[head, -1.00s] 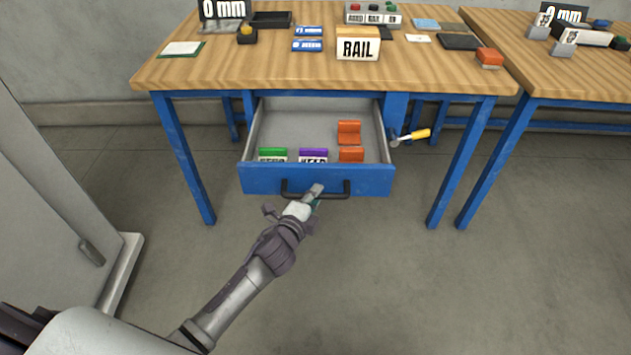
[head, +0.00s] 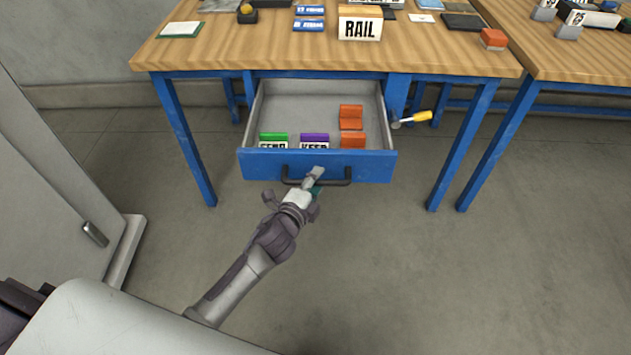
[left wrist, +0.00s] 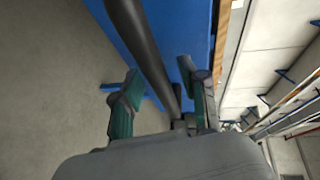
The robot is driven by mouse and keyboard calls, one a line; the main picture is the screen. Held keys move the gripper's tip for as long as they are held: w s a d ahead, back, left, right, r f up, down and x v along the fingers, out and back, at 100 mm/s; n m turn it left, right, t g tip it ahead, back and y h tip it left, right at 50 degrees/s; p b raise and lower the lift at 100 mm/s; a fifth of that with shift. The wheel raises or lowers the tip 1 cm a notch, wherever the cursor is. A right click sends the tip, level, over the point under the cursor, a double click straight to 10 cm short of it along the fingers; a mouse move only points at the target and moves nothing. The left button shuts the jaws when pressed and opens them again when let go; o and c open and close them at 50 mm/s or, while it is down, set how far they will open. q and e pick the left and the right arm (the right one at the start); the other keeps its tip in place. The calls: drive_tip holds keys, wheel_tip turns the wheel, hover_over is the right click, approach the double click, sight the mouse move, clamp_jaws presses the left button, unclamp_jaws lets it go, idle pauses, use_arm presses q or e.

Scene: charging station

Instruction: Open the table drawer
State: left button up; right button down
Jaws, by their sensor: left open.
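The table drawer (head: 360,167) has a blue front and stands pulled out, its grey inside showing. Its black bar handle (head: 337,182) runs along the front and also shows in the left wrist view (left wrist: 141,45). My left gripper (head: 312,182) is at the handle's middle. In the left wrist view my left gripper (left wrist: 158,97) has its fingers apart, with the bar passing between them. I cannot tell whether they touch it. My right gripper is not in view.
In the drawer lie a green block (head: 273,138), a purple block (head: 314,138) and orange pieces (head: 351,116). A yellow-handled tool (head: 418,117) is right of the drawer. The wooden table (head: 230,50) carries a RAIL box (head: 360,25). A grey cabinet (head: 50,180) stands left. The floor in front is clear.

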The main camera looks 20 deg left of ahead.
use_arm(q)
drive_tip(key=v, duration=1.2)
drive_tip(key=s+a+f+n+g+y, duration=0.15)
drive_tip(key=s+f+n+g, duration=0.3)
drive_tip(key=f, duration=0.75)
drive_tip(key=s+a+f+n+g+y, duration=0.1)
drive_tip(key=s+a+f+n+g, duration=0.3)
drive_tip(key=f, duration=0.7)
drive_tip(key=s+d+f+n+g, duration=0.3)
drive_tip(key=s+f+n+g, duration=0.35)
drive_tip(key=s+f, duration=0.8)
drive_tip(key=s+a+r+p, duration=0.1)
drive_tip(key=s+r+p, duration=0.1)
drive_tip(key=s+p, duration=0.5)
drive_tip(key=s+a+r+n+p, duration=0.1)
drive_tip(key=s+r+p, duration=0.2)
drive_tip(key=s+p, duration=0.4)
drive_tip(key=shift+s+a+r, duration=0.2)
drive_tip(key=shift+s+a, duration=0.05)
drive_tip(key=shift+s, duration=0.4)
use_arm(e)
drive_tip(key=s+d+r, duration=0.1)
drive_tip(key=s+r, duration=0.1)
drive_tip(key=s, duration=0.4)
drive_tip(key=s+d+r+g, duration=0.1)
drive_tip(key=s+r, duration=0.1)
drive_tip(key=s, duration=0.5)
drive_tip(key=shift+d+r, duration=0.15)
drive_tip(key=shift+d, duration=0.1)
